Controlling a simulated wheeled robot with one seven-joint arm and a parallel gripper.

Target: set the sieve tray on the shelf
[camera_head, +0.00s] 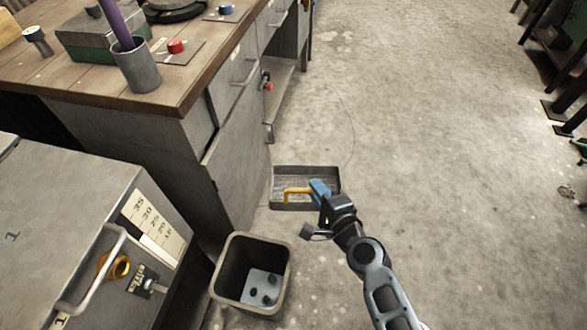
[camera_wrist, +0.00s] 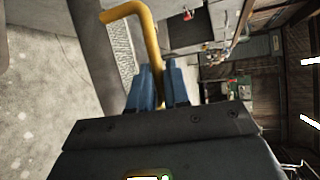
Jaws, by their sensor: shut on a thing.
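The sieve tray (camera_head: 292,206) is a grey rectangular tray with a mesh bottom and a yellow bent handle, right of the workbench in the head view. My gripper (camera_head: 319,188) has blue fingers and is shut on the yellow handle. In the wrist view the handle (camera_wrist: 146,30) runs between the closed fingers (camera_wrist: 161,82). The tray looks level; I cannot tell its height above the floor. A shelf board (camera_head: 278,85) shows in the open bay under the workbench, with no large object visible on it.
The workbench (camera_head: 190,88) carries a grey cup, a green-based box and red and blue buttons. A dark bin (camera_head: 232,300) with a grey piece inside stands just below the tray in the picture. A grey metal cabinet (camera_head: 60,215) is at lower left.

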